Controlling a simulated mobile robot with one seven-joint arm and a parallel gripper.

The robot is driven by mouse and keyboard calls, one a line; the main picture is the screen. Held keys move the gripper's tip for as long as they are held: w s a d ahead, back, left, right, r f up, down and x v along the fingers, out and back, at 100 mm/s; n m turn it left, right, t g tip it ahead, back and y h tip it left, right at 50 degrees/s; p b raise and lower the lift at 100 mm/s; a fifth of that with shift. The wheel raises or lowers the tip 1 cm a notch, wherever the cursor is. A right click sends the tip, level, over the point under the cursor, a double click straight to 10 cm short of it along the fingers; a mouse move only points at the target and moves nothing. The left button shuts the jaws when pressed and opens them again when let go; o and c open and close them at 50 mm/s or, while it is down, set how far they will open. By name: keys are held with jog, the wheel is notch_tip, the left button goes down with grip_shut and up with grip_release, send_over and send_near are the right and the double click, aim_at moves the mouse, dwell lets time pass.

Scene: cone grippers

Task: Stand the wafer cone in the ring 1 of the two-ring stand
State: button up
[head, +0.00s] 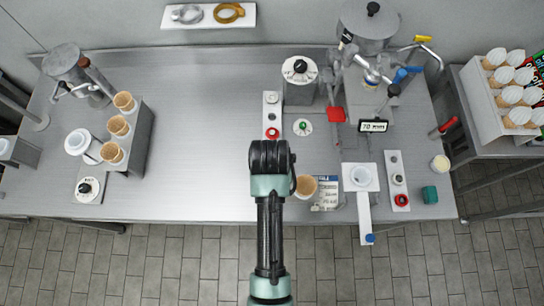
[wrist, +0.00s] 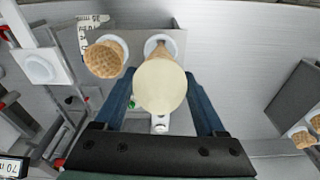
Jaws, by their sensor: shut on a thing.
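The wafer cone (wrist: 161,88) is between my gripper's two fingers (wrist: 163,105), its pale round top facing the wrist camera and its tan body running down toward the stand. In the wrist view the two-ring stand (wrist: 178,42) is a grey block below the gripper. One white ring (wrist: 153,43) shows just behind the held cone; I cannot tell whether the tip is inside it. Another wafer cone (wrist: 105,57) stands in the other ring, left of the held one. In the head view my gripper (head: 272,165) hides the held cone and most of the stand; the other cone (head: 305,187) shows beside it.
A rack with several cones (head: 128,140) stands at the left of the steel table. A printed card (head: 328,193) lies right of the stand. Farther right are a white holder with a handle (head: 361,178) and a switch panel (head: 397,180).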

jog(key=shift+f+b, duration=1.25)
jog(key=shift+f, duration=1.05)
jog(key=o, duration=0.8)
jog(key=r, duration=0.4)
jog(key=s+r, duration=0.1)
jog(key=r, duration=0.8)
jog(key=shift+s+a, duration=0.1)
jog(key=shift+s, duration=0.2)
